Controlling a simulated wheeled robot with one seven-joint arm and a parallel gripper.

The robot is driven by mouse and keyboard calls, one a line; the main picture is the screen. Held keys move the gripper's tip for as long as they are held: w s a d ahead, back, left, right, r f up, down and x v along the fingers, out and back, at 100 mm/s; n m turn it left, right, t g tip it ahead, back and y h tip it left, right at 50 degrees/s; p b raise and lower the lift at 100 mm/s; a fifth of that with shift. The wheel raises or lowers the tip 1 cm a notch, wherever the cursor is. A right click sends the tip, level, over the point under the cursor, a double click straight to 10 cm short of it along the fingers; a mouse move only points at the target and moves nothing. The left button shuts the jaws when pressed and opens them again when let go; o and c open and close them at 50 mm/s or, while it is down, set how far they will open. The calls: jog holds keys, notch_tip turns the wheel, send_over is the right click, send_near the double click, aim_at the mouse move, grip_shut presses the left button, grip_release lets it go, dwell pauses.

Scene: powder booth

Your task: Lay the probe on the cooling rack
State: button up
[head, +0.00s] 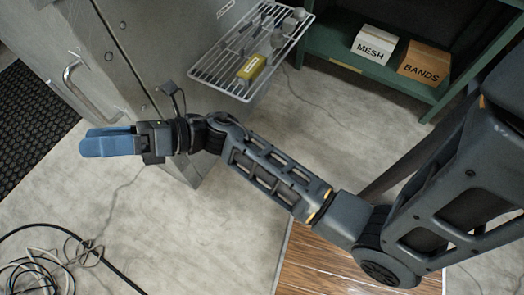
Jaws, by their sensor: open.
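The cooling rack (217,87) is a light wire shelf at the top middle, against the grey metal cabinet. A yellow item (252,67) with a pale label lies on its near part. Several grey pieces (283,25) lie at its far end. I cannot tell whether any of these is the probe; nothing else in view is clearly a probe. My gripper (82,142) has blue fingers and points left, in front of the cabinet and well apart from the rack. It is open, seen edge-on, and nothing shows between its fingers.
A grey metal cabinet (150,50) with a handle (72,78) stands behind my gripper. A green shelf (330,62) at upper right holds a MESH box (374,45) and a BANDS box (424,64). Tangled cables (45,262) lie on the floor at lower left. The middle floor is clear.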

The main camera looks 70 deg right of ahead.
jog(key=s+d+m+g+h, duration=0.1)
jog(key=s+m+h, duration=0.6)
jog(key=s+m, duration=0.9)
jog(key=s+d+m+g+h, duration=0.2)
jog(key=s+d+m+h, duration=0.2)
jog(key=s+m, duration=1.2)
jog(key=m+h, duration=0.2)
jog(key=shift+d+m+g+h, duration=0.15)
jog(key=shift+m+g+h, duration=0.15)
jog(key=shift+h, duration=0.1)
jog(key=shift+r, duration=0.1)
